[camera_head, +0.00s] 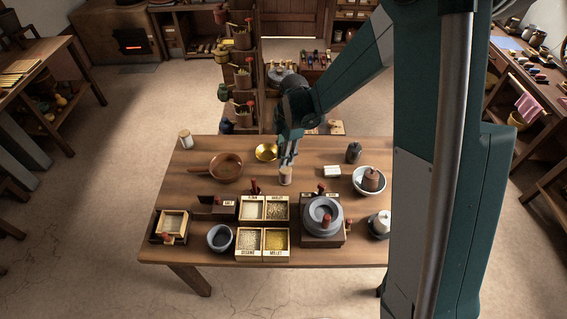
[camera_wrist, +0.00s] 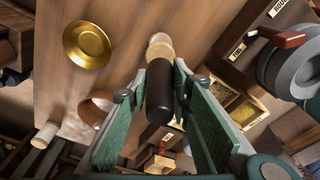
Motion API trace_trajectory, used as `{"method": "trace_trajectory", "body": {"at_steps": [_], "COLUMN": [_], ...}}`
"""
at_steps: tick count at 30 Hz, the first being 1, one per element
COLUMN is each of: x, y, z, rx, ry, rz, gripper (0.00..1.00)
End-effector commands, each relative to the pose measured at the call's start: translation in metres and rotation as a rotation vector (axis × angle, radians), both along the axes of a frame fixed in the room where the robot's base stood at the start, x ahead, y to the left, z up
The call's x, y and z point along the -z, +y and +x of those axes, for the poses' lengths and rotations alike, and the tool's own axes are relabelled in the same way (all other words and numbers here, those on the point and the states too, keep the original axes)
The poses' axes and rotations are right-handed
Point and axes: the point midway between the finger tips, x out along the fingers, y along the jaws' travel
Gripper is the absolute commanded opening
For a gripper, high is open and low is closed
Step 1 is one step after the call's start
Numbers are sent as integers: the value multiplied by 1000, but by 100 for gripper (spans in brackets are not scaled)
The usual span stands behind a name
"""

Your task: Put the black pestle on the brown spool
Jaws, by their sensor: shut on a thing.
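My gripper (camera_head: 288,158) is above the middle of the table and points down. In the wrist view, its green fingers are closed around the black pestle (camera_wrist: 159,92), a smooth dark cylinder. A small tan cylinder (camera_head: 285,175) with a pale end stands directly below the fingers; it looks like the brown spool. It also shows in the wrist view (camera_wrist: 160,50), just past the far end of the pestle. The pestle hides part of it, so I cannot tell whether the two touch. In the head view the fingers mostly hide the pestle.
A brown pan (camera_head: 226,168) and a brass dish (camera_head: 266,152) lie to the left. A white block (camera_head: 332,171), a dark jar (camera_head: 353,152) and a white bowl (camera_head: 369,192) are to the right. Grain boxes (camera_head: 263,229) and a grey quern (camera_head: 323,217) stand in front.

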Motion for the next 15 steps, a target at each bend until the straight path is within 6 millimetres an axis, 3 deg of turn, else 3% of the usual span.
{"method": "trace_trajectory", "body": {"at_steps": [15], "x": [37], "y": [0], "z": [0], "rx": [0], "ry": [0], "rz": [0], "gripper": [10]}}
